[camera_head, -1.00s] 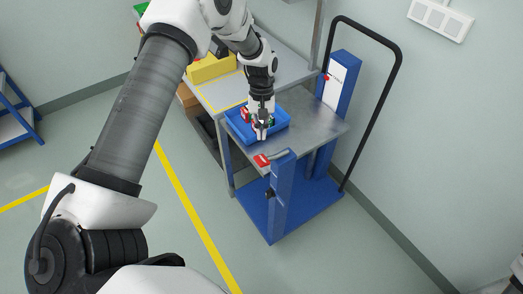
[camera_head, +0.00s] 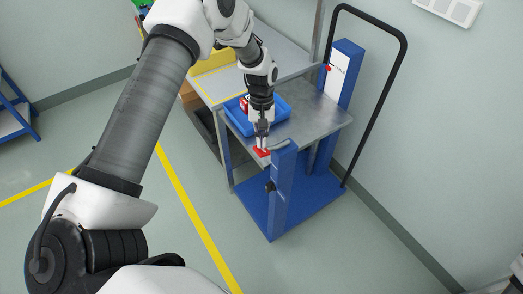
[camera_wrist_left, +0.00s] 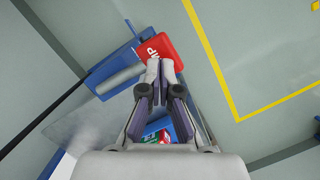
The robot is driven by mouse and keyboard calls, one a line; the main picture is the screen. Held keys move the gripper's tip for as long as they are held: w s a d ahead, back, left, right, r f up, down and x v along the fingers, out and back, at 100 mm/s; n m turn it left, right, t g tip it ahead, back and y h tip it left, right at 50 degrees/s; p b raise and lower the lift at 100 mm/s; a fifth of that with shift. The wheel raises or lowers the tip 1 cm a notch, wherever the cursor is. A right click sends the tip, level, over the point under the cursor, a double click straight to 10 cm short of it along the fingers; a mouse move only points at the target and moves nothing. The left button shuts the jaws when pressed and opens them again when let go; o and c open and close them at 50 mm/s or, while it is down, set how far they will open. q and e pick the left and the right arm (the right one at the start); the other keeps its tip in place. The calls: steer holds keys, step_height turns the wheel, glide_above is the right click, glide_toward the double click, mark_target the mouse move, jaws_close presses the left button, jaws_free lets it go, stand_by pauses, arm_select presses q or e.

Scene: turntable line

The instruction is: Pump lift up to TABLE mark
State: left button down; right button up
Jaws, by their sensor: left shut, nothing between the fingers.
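The lift has a grey metal platform (camera_head: 318,122) between blue posts on a blue base. Its red pump pad (camera_head: 262,152) is on a lever at the near blue post (camera_head: 284,190). The pad also shows in the left wrist view (camera_wrist_left: 161,49), with part of its white lettering. My left gripper (camera_head: 261,147) is shut and empty, its fingertips at the pad; I cannot tell whether they touch. A white scale (camera_head: 340,77) with the TABLE mark is on the far post. A red pointer (camera_head: 328,68) is beside it; its exact level is unclear. My right gripper is out of view.
A blue tray (camera_head: 282,110) with red and green items sits on the platform, partly behind my gripper. A grey table (camera_head: 285,62) with a yellow outline and yellow bin (camera_head: 213,62) adjoins it. A black handle (camera_head: 403,75) rises on the right. Open floor lies in front.

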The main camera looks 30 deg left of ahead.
arm_select(q)
steer(key=shift+r, duration=0.1)
steer(key=shift+f+b, duration=1.3)
steer(key=shift+f, duration=0.95)
steer(key=shift+w+a+r, duration=0.25)
steer(key=shift+w+a, duration=0.2)
steer(key=shift+w, duration=0.2)
steer(key=shift+w+a+r, duration=0.2)
steer(key=shift+w+a, duration=0.25)
steer(key=shift+w, duration=0.15)
steer(key=v, duration=1.2)
